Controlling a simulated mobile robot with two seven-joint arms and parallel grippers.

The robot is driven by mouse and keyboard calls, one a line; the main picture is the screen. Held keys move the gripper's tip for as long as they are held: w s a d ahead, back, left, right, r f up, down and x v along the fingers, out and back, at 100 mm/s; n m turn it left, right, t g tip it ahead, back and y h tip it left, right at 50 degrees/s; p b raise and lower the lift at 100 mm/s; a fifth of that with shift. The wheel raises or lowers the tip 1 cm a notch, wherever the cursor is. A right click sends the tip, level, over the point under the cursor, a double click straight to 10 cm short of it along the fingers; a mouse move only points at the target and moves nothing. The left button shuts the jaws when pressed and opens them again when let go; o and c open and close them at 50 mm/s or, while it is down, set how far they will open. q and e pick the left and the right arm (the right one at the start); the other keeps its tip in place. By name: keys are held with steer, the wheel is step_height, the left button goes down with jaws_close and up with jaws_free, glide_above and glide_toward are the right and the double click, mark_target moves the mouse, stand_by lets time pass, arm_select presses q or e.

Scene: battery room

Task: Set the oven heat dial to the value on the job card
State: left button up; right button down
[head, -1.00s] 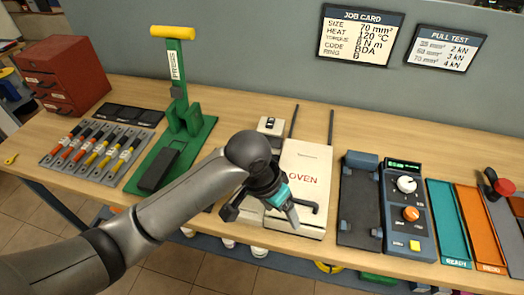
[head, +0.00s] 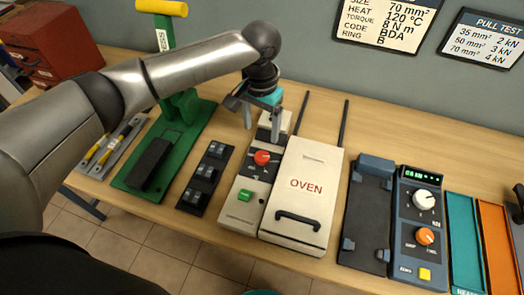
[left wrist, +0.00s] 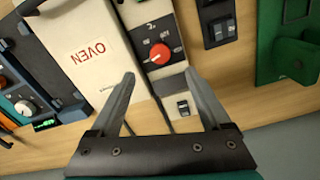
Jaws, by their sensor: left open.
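The white oven (head: 308,190) stands on the bench with its lid down and a black handle at the front. Its control panel, to the left, carries the red heat dial (head: 262,157) and a green button (head: 245,195). The dial also shows in the left wrist view (left wrist: 159,53). My left gripper (head: 262,131) is open and empty above the far end of the panel. Its fingers point down, just beyond the dial and apart from it. The job card (head: 390,22) on the wall reads HEAT 120 °C. My right gripper is out of view.
A green press (head: 165,150) and a dark switch block (head: 205,178) stand left of the panel. Right of the oven are a dark cradle (head: 365,215) and a blue tester with knobs (head: 421,230). Two dark rails rise behind the oven.

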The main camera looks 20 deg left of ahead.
mark_target(261, 157)
arm_select(q)
step_height(261, 157, down, 10)
steer(key=shift+f+b, duration=0.1)
steer(key=shift+b, duration=0.5)
steer(key=shift+f, duration=0.7)
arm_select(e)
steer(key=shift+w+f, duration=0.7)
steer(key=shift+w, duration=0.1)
arm_select(q)
steer(key=shift+c, duration=0.3)
steer(key=c, duration=0.5)
jaws_close()
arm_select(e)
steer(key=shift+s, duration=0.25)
arm_select(q)
steer(key=shift+r, duration=0.1)
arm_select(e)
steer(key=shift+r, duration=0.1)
